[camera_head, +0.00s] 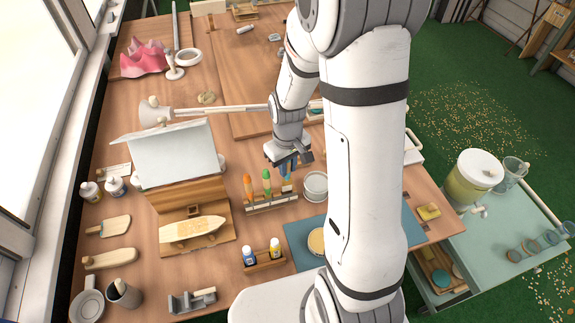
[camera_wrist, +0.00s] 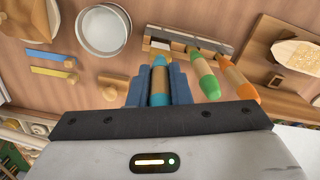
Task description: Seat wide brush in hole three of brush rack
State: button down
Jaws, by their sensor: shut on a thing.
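The brush rack (camera_head: 272,204) is a low wooden bar with a grey strip, and it shows in the wrist view (camera_wrist: 222,48). An orange-handled brush (camera_head: 248,187) and a green-handled brush (camera_head: 267,181) stand in it, left and middle. My gripper (camera_head: 287,170) is over the rack's right end. Its blue fingers (camera_wrist: 158,86) are shut on a brush with a blue and tan handle (camera_wrist: 158,75), which I take as the wide brush. It lines up with the place right of the green brush. I cannot tell whether its lower end is in the hole.
A round white tin (camera_head: 315,186) stands close right of the rack. A wooden stand with a boat-shaped piece (camera_head: 192,230) is to the left. A small holder with two paint bottles (camera_head: 263,261) is in front. My arm hides part of the table at right.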

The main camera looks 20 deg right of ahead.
aim_at(287, 180)
jog(key=shift+f+b, duration=2.15)
jog(key=shift+f, duration=0.35)
dwell(0.8)
jog(key=c, duration=0.6)
grip_release()
jog(key=shift+r, duration=0.1)
dwell(0.4)
jog(key=shift+r+p, duration=2.5)
jog(key=shift+r, duration=0.95)
jog(key=shift+r+b, duration=0.35)
jog(key=shift+r, duration=3.55)
